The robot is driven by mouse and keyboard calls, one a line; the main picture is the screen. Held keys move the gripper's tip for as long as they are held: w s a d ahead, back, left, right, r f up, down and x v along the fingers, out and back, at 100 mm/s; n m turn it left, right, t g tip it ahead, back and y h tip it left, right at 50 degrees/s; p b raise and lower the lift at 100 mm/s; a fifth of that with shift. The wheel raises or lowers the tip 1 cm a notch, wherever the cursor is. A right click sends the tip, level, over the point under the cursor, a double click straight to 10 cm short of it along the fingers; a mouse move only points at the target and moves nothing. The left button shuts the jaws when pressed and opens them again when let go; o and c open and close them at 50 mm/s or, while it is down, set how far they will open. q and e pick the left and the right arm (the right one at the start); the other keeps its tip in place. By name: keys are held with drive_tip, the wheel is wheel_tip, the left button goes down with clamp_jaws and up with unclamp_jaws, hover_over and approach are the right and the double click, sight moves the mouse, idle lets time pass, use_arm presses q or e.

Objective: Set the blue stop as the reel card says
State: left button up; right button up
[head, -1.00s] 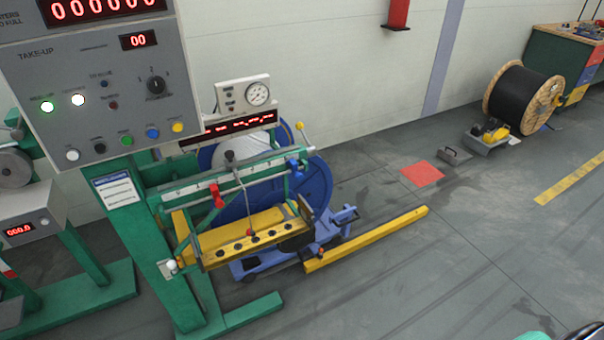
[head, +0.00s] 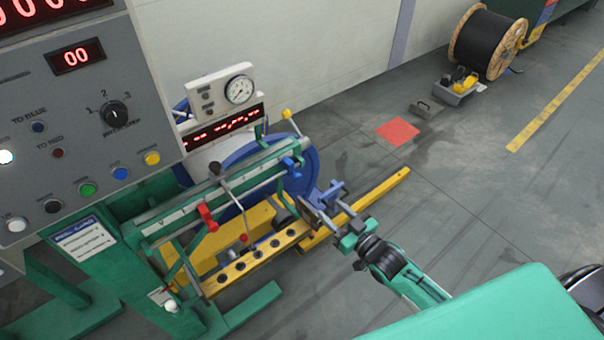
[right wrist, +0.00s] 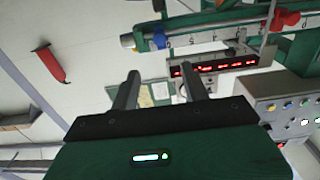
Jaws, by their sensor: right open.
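The blue stop (head: 291,167) sits near the right end of the rail with a scale (head: 176,212), on the green take-up frame. It also shows in the right wrist view (right wrist: 158,40). The red stop (head: 207,217) is further left on the same rail. A printed card with a blue header (head: 85,238) hangs on the green post at left; its text is too small to read. My right gripper (head: 332,213) is right of and below the blue stop, apart from it. In the right wrist view its two fingers (right wrist: 160,78) are spread and empty. My left gripper is out of view.
A grey control panel (head: 66,120) stands at upper left. A yellow block with several holes (head: 252,259) lies below the rail, and a blue reel (head: 312,170) stands behind it. A yellow floor bar (head: 378,196) runs right. Open floor lies right of it.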

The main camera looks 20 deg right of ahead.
sight(299, 179)
drive_tip(key=p+x, duration=0.2)
drive_tip(key=x, duration=1)
drive_tip(key=shift+w, duration=0.1)
drive_tip(key=shift+w+a+p, duration=0.25)
drive_tip(key=shift+w+p, duration=0.1)
drive_tip(key=shift+w, duration=0.3)
drive_tip(key=shift+a, duration=0.1)
clamp_jaws()
